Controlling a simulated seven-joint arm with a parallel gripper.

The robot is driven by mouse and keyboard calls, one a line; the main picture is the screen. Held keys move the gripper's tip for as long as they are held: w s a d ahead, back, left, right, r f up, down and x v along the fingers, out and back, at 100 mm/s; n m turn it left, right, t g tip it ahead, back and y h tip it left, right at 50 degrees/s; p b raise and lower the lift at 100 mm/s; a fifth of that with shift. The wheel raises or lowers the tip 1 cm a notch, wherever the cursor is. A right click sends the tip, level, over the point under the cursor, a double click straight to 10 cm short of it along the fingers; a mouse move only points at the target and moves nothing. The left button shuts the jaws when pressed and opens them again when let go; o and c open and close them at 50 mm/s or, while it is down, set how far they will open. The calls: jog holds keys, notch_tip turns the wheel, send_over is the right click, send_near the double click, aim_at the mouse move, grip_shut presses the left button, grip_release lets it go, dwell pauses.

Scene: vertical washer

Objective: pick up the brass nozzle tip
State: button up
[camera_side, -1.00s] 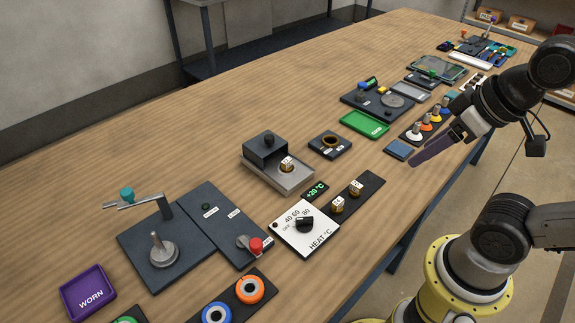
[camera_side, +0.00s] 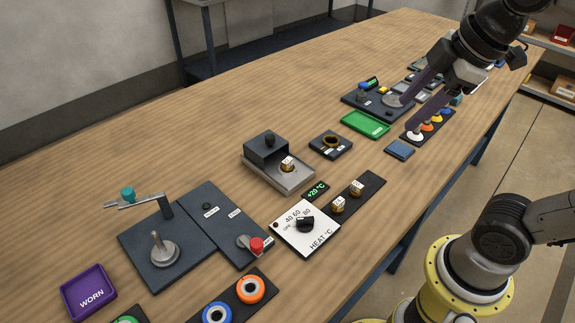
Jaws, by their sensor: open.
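Several small brass-coloured pieces with white labels are in view. One brass piece (camera_side: 287,164) sits in the metal tray of a dark block. Two more brass pieces (camera_side: 338,204) (camera_side: 355,189) stand on a dark strip. A rack (camera_side: 428,128) holds a row of small upright pieces with white, orange, yellow and blue bases. I cannot tell which of these, if any, is the brass nozzle tip. My gripper (camera_side: 407,113) is open with dark purple fingers apart. It hangs by the rack's near end, and nothing shows between its fingers.
A green tray (camera_side: 366,124) and a blue pad (camera_side: 399,149) lie near my gripper. A dark panel with a grey disc (camera_side: 378,100) is partly behind a finger. A white heat dial (camera_side: 303,227) and a lever fixture (camera_side: 162,250) stand nearer the camera. The table's middle-left is bare.

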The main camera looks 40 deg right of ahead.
jog(key=w+a+r+n+g, duration=0.2)
jog(key=w+n, duration=0.4)
jog(key=w, duration=0.5)
jog(key=n+g, duration=0.3)
jog(key=n, duration=0.1)
send_over(289, 159)
notch_tip(289, 159, down, 9)
jog(key=f, duration=0.9)
jog(key=shift+s+a+f, duration=0.15)
jog(key=shift+s, duration=0.1)
jog(key=shift+w+f, duration=0.15)
jog(key=shift+f, duration=1.4)
jog(key=shift+w+f, duration=0.1)
jog(key=shift+f, duration=1.45)
grip_shut()
